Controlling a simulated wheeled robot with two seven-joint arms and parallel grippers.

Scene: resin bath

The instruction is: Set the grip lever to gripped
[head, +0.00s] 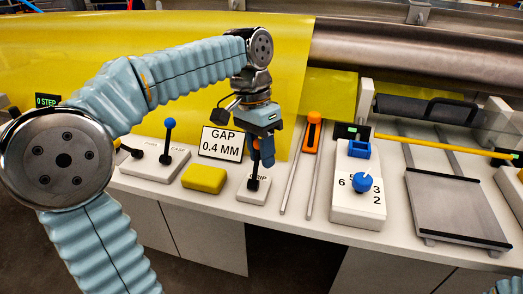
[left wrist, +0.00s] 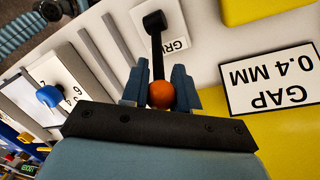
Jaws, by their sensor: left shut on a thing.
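The grip lever (head: 254,184) is a black stem on a white base plate, on the counter below the GAP sign. In the left wrist view its black stem (left wrist: 157,58) ends in an orange ball knob (left wrist: 161,95). My left gripper (head: 266,158) comes down over the lever from above. In the left wrist view the fingers of my left gripper (left wrist: 160,88) are closed on both sides of the orange knob. The stem looks near upright in the head view. The label is partly covered, and I cannot read the lever's setting. My right gripper is not in view.
Left of the lever are a yellow block (head: 204,178) and a blue-knobbed lever (head: 168,135). The GAP 0.4 MM sign (head: 222,144) stands close behind. Right are two rods, an orange-handled tool (head: 313,130) and a blue dial (head: 364,182). A yellow sheet (head: 60,60) rises behind.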

